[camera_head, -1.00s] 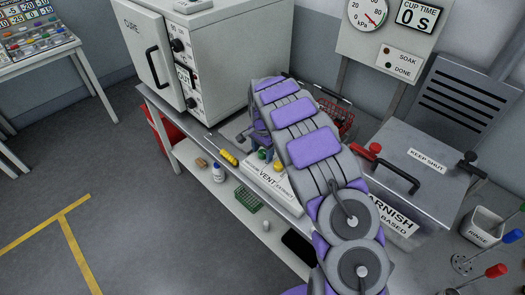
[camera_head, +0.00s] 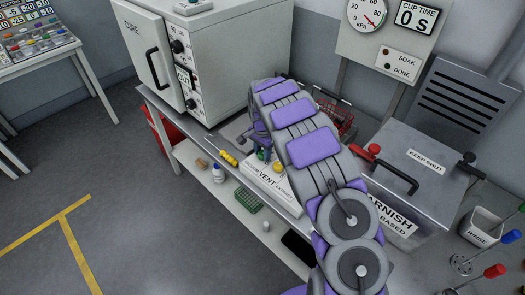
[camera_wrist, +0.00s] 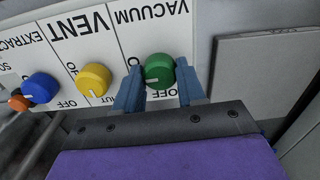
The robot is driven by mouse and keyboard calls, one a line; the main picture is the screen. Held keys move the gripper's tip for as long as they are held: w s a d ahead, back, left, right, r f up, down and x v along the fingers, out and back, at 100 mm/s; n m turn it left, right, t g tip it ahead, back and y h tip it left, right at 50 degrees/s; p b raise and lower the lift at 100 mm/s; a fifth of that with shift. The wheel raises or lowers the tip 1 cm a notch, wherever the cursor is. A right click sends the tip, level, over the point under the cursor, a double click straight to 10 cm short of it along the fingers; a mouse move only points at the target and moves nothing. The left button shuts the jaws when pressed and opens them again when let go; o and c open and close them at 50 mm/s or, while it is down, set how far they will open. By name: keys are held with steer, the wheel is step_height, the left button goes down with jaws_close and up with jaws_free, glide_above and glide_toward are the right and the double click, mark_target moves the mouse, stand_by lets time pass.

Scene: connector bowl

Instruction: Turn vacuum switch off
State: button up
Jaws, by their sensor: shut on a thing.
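The vacuum switch is a green knob (camera_wrist: 159,71) under the VACUUM label on a white switch panel (camera_wrist: 130,30), which appears upside down in the wrist view. My gripper (camera_wrist: 158,88) is shut on this knob, one blue finger on each side. The knob's white mark points left in that view; its OFF label is partly hidden below the knob. In the head view the panel (camera_head: 265,180) sits on the bench, and my arm covers part of it. My gripper (camera_head: 260,140) is partly hidden there.
A yellow VENT knob (camera_wrist: 93,79) and a blue knob (camera_wrist: 41,88) sit beside the green one. A yellow screwdriver (camera_head: 227,157) lies left of the panel. A cure oven (camera_head: 230,60) stands behind, and a varnish tank (camera_head: 425,160) stands right of my arm.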

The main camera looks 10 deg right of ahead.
steer(key=n+p, duration=0.2)
steer(key=n, duration=0.1)
steer(key=n+p, duration=0.1)
steer(key=p, duration=0.1)
steer(key=shift+a+r, duration=0.1)
steer(key=shift+r, duration=0.15)
steer(key=n+p, duration=0.3)
steer(key=n, duration=0.1)
steer(key=shift+n, duration=0.4)
steer(key=n+p, duration=0.3)
steer(key=n, duration=0.1)
steer(key=shift+w+n, duration=0.1)
steer(key=shift+n, duration=0.2)
steer(key=shift+f+n+p, duration=0.15)
steer(key=shift+n+p, duration=0.7)
steer(key=shift+n, duration=1.15)
steer(key=o, duration=1.1)
steer(key=shift+c, duration=0.2)
